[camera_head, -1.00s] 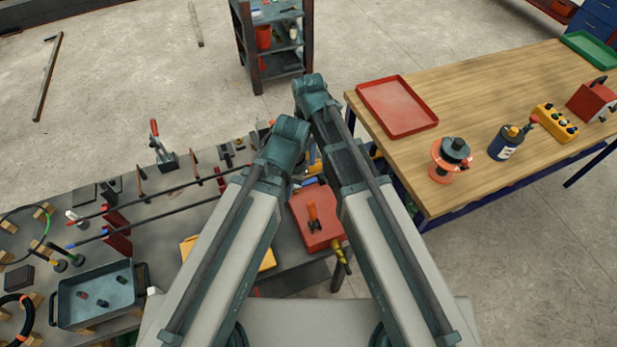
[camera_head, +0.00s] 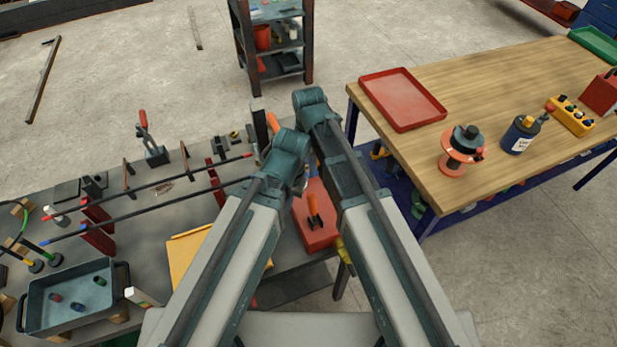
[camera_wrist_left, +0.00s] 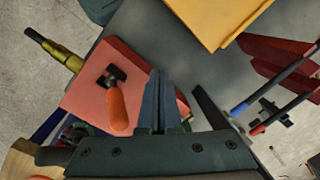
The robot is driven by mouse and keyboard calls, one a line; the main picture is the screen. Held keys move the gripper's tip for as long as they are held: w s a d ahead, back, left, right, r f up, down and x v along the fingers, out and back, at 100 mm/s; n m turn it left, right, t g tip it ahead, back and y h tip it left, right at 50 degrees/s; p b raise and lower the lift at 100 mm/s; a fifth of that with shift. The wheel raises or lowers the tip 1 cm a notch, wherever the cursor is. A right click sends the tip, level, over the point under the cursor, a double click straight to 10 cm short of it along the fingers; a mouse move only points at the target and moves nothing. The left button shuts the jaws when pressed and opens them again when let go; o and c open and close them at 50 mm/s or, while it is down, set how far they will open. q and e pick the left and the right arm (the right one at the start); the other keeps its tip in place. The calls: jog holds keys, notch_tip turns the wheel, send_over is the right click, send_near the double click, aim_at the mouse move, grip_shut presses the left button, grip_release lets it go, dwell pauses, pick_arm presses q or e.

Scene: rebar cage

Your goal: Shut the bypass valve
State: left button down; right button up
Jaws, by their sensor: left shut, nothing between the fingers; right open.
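A red box (camera_head: 318,232) on the right end of the grey bench carries a short lever with an orange handle (camera_head: 313,205) on a black hub; I take this for the bypass valve. In the left wrist view the box (camera_wrist_left: 85,98) has a brass fitting (camera_wrist_left: 62,55) at its edge, and the orange handle (camera_wrist_left: 118,108) lies just left of my fingers. My left gripper (camera_wrist_left: 160,75) is shut and empty, and I see no contact with the handle.
The bench holds a yellow panel (camera_head: 187,257), a grey tray (camera_head: 72,318), long rods and a red-handled clamp (camera_head: 150,148). A wooden table (camera_head: 470,110) with a red tray (camera_head: 403,98) stands to the right. Open floor (camera_head: 130,70) lies beyond the bench.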

notch_tip(320, 180, down, 3)
jog(key=shift+f+b, duration=0.2)
jog(key=shift+b, duration=1)
grip_shut()
dwell(0.5)
